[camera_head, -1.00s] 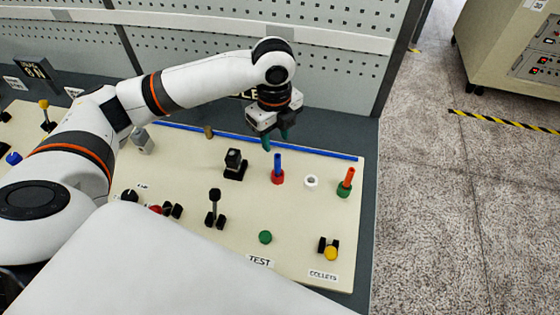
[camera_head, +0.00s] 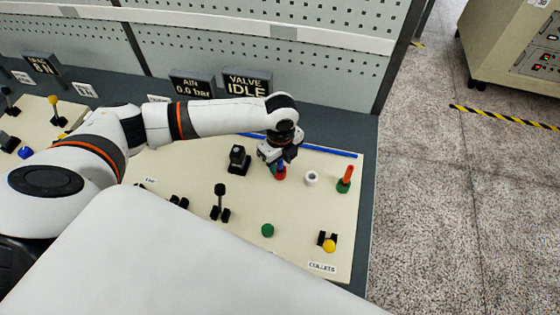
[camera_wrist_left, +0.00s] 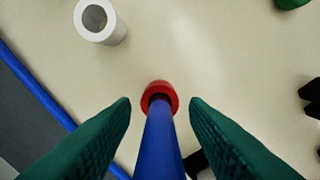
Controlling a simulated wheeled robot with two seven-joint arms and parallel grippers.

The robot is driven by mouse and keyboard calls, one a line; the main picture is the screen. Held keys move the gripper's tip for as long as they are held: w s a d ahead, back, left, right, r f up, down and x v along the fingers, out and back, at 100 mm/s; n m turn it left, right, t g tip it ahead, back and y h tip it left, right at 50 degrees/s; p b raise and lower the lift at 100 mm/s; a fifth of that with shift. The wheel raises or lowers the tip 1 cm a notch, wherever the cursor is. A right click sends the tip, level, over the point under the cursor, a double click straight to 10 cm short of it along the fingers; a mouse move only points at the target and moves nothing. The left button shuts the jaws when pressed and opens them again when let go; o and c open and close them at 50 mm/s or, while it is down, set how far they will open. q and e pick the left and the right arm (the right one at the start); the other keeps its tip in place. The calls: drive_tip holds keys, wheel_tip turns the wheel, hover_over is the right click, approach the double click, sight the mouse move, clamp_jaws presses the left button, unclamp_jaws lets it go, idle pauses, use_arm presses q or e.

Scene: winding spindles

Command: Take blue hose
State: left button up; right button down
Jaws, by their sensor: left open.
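The blue hose (camera_wrist_left: 161,140) is a short upright blue tube in a red collar (camera_wrist_left: 160,96), seen from above in the left wrist view. In the head view the red collar (camera_head: 281,174) shows just under my left gripper (camera_head: 275,165), which hides most of the hose. In the left wrist view the green fingers of my left gripper (camera_wrist_left: 160,115) are open, one on each side of the hose, with a gap on both sides. My right gripper is not in view.
A white ring (camera_head: 311,178) and an orange hose in a green collar (camera_head: 345,180) stand right of the blue hose. A black block (camera_head: 238,158) stands to its left. A blue strip (camera_head: 330,151) runs along the panel's back edge. A black lever (camera_head: 220,200) stands nearer.

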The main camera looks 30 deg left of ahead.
use_arm(q)
clamp_jaws()
